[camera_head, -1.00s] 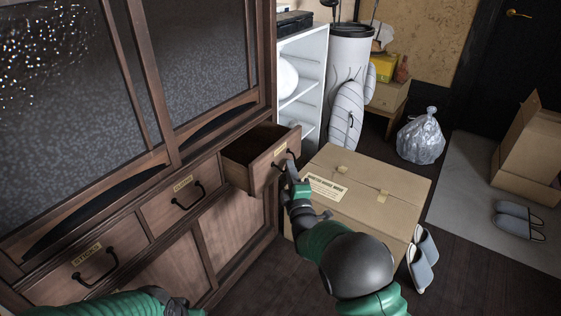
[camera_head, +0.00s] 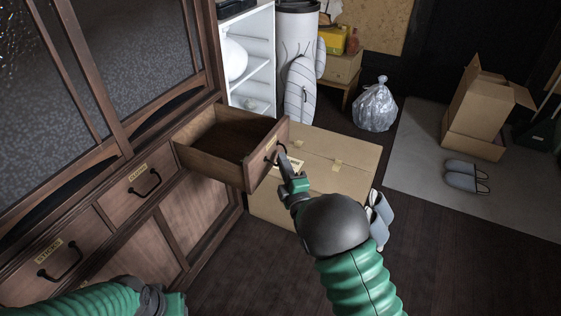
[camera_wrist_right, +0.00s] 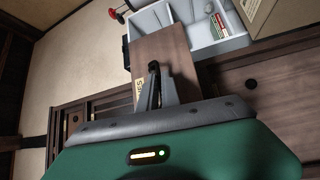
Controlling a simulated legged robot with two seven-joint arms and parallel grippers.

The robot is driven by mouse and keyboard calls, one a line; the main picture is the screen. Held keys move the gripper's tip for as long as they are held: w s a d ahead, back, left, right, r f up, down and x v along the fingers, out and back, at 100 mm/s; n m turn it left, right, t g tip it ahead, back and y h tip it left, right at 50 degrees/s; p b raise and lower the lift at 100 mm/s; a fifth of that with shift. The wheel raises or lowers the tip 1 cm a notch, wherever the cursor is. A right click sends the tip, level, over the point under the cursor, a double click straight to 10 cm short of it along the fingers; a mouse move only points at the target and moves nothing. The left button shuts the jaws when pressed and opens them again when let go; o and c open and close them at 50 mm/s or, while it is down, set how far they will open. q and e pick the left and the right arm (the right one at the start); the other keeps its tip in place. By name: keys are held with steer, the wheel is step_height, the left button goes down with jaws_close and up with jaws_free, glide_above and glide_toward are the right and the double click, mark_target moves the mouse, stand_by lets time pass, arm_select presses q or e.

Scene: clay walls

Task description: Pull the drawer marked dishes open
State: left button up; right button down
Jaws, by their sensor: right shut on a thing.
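The open drawer (camera_head: 222,171) sticks well out of the dark wooden cabinet in the head view, and its inside looks empty. Its front panel carries a small label too small to read there. In the right wrist view the drawer front (camera_wrist_right: 172,45) shows a yellow label, only partly visible. My right gripper (camera_head: 279,154) is shut on the drawer's dark handle (camera_head: 270,156); its fingers (camera_wrist_right: 154,80) also meet the handle in the right wrist view. My left arm crosses the bottom left of the head view, with its fingertips out of frame.
Two closed drawers, one (camera_head: 138,186) beside the open one and one (camera_head: 48,258) farther left, have dark handles. A large cardboard box (camera_head: 335,158) stands close behind the open drawer. A white shelf (camera_head: 253,60) is beyond.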

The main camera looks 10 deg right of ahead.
steer(key=shift+a+f, duration=0.1)
steer(key=shift+f, duration=0.2)
steer(key=c, duration=1.6)
jaws_free()
steer(key=shift+o, duration=0.2)
steer(key=shift+r, duration=0.15)
steer(key=s+d+f+p, duration=0.2)
steer(key=s+p, duration=0.3)
steer(key=s, duration=1.1)
steer(key=shift+s+d+f, duration=0.2)
steer(key=shift+s, duration=0.05)
